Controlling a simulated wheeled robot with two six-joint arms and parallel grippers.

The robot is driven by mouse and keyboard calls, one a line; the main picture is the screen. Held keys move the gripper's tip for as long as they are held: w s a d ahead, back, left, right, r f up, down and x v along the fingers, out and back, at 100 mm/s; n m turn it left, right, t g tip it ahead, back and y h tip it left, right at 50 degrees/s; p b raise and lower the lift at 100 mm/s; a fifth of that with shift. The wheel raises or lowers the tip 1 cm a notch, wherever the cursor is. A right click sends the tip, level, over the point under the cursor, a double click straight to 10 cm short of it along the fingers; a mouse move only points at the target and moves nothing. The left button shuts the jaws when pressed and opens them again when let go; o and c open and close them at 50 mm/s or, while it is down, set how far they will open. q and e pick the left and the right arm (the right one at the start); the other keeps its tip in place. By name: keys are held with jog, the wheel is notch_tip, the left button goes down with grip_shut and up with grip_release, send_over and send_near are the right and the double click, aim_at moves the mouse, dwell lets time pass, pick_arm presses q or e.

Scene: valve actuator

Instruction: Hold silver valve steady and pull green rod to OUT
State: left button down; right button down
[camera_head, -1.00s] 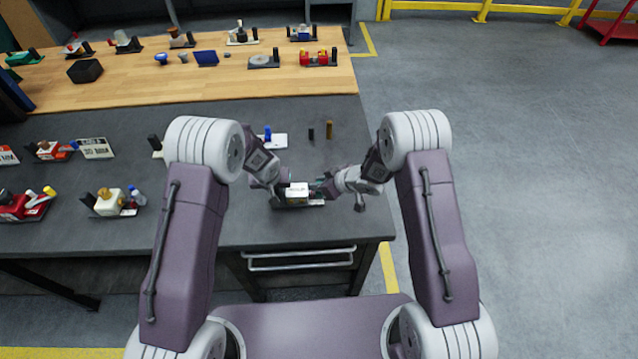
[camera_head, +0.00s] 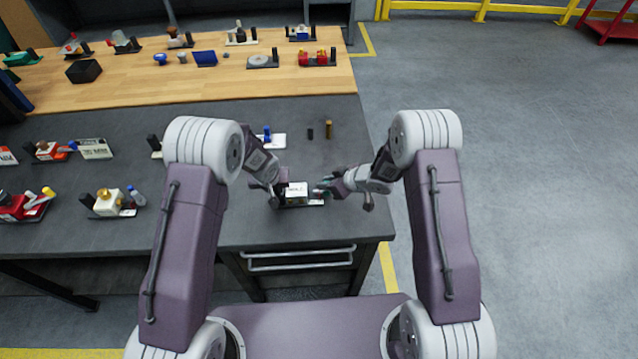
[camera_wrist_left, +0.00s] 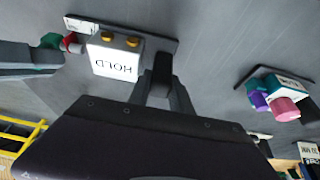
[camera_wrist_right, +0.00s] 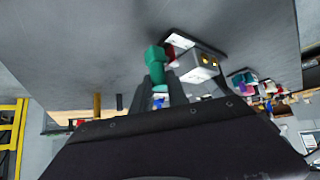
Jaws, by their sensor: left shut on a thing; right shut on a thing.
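The silver valve (camera_head: 297,190), a pale block with a HOLD label, sits on a dark base plate near the table's front edge. It shows upside down in the left wrist view (camera_wrist_left: 113,62). My left gripper (camera_head: 279,196) is shut on the dark post (camera_wrist_left: 162,64) at one end of that base. The green rod (camera_wrist_right: 155,58) projects from the valve's other end, with a red part (camera_wrist_left: 71,41) between its green end and the block. My right gripper (camera_wrist_right: 160,84) is shut on the green end of the rod, to the right of the valve in the head view.
A white plate with a blue part (camera_head: 268,138) and two small upright posts (camera_head: 329,130) stand behind the valve. Other valve units, one with a cream block (camera_head: 110,203), stand to the left. The table top right of my right gripper is clear up to its edge.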

pick_arm(q)
jog(key=shift+s+a+f, duration=0.1)
jog(key=shift+f, duration=0.1)
pick_arm(e)
jog(key=shift+d, duration=0.65)
jog(key=c, duration=1.6)
grip_release()
jog(key=v, duration=1.2)
jog(key=shift+s, duration=0.1)
